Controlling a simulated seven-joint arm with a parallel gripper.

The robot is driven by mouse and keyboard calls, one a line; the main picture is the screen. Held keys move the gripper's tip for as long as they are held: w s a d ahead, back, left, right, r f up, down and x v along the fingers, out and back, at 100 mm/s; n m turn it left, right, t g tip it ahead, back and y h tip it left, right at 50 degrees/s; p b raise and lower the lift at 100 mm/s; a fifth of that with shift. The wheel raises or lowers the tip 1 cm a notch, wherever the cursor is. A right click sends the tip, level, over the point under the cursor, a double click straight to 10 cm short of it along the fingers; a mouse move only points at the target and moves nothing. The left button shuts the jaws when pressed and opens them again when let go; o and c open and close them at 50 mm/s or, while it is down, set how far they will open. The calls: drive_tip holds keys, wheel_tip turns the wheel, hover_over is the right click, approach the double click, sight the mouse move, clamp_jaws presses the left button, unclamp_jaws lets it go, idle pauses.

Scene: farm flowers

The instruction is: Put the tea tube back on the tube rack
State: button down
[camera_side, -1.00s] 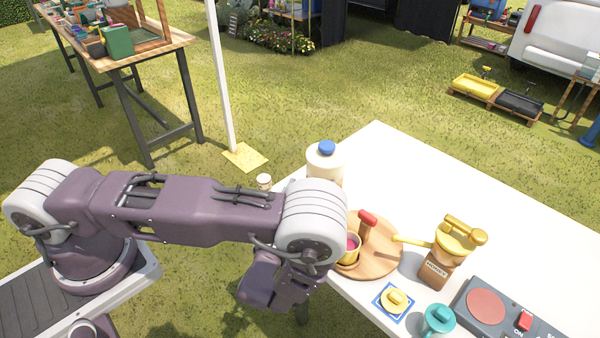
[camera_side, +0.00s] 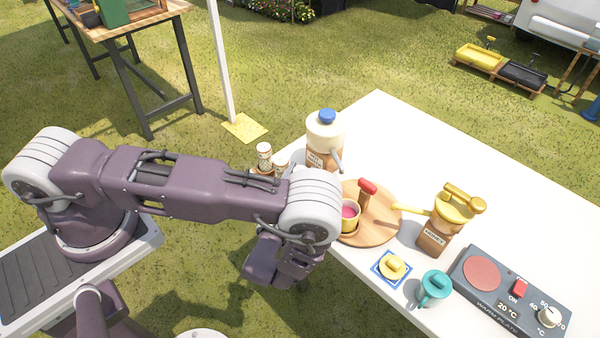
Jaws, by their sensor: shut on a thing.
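My gripper (camera_side: 294,272) hangs below my wrist at the table's near left edge. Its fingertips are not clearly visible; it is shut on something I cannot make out. Two small patterned tubes with pale caps stand at the table's left corner: one tube (camera_side: 264,155) and another tube (camera_side: 281,162), partly behind my arm. What holds them is mostly hidden, so I cannot tell if it is the tube rack. A red-tipped wooden piece (camera_side: 367,188) stands on a round wooden board (camera_side: 385,222), beside a yellow cup (camera_side: 349,218) with pink contents.
A cream jar with a blue lid (camera_side: 325,130) stands behind my wrist. A honey jar (camera_side: 434,240), yellow piece on a blue tile (camera_side: 392,267), teal cup (camera_side: 436,284) and warm plate (camera_side: 500,298) fill the near right. The white table's (camera_side: 395,130) far part is clear.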

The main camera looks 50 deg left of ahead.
drive_tip(key=shift+f, duration=0.45)
drive_tip(key=c, duration=0.9)
unclamp_jaws()
